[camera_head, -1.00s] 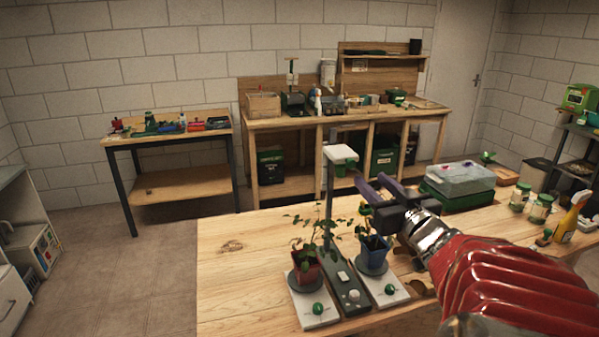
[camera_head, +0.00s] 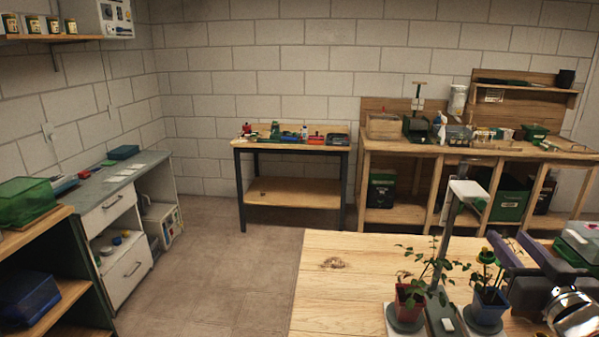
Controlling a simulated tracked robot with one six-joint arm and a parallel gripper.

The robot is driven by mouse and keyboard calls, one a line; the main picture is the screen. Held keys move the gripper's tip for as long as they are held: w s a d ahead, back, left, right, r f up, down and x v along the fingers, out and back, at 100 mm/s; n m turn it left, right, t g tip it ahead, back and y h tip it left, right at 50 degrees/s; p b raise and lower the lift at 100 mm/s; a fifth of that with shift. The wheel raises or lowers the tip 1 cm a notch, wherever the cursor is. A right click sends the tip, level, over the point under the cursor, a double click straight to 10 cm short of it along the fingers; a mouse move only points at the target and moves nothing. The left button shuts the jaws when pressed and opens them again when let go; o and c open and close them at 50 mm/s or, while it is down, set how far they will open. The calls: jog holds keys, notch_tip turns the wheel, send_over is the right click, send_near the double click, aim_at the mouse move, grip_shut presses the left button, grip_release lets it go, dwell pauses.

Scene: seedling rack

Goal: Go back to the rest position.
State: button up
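My gripper (camera_head: 507,237) is at the right of the view, above the wooden table (camera_head: 335,285). Its two purple fingers are apart, and I see nothing held between them. Below and left of it, a seedling in a blue pot (camera_head: 488,305) and a seedling in a red pot (camera_head: 410,298) stand side by side on the table. From this angle the fingers look close to the blue pot's plant, but I cannot tell the distance. The rest of my arm is mostly cut off at the right edge.
A grey post with a white head (camera_head: 469,192) rises behind the seedlings. A clear-lidded green box (camera_head: 585,240) is behind my gripper at the right edge. A small workbench (camera_head: 292,194) and a long bench (camera_head: 475,147) line the back wall. Floor at centre left (camera_head: 215,270) is free.

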jog(key=w+a+f+g, duration=0.2)
jog(key=w+a+f, duration=0.1)
jog(key=w+a, duration=0.35)
jog(key=s+a+f+n+g+y, duration=0.1)
jog(key=s+a+f+g+y, duration=0.1)
jog(key=s+a+f+g, duration=0.3)
jog(key=s+a+f+n+g+y, duration=0.1)
jog(key=s+a+f+g, duration=0.3)
jog(key=s+a, duration=0.9)
jog(key=a+f, duration=0.1)
jog(key=a, duration=0.3)
jog(key=shift+f+g+y, duration=0.2)
jog(key=shift+g+y, duration=0.2)
dwell(0.6)
jog(key=shift+c, duration=0.9)
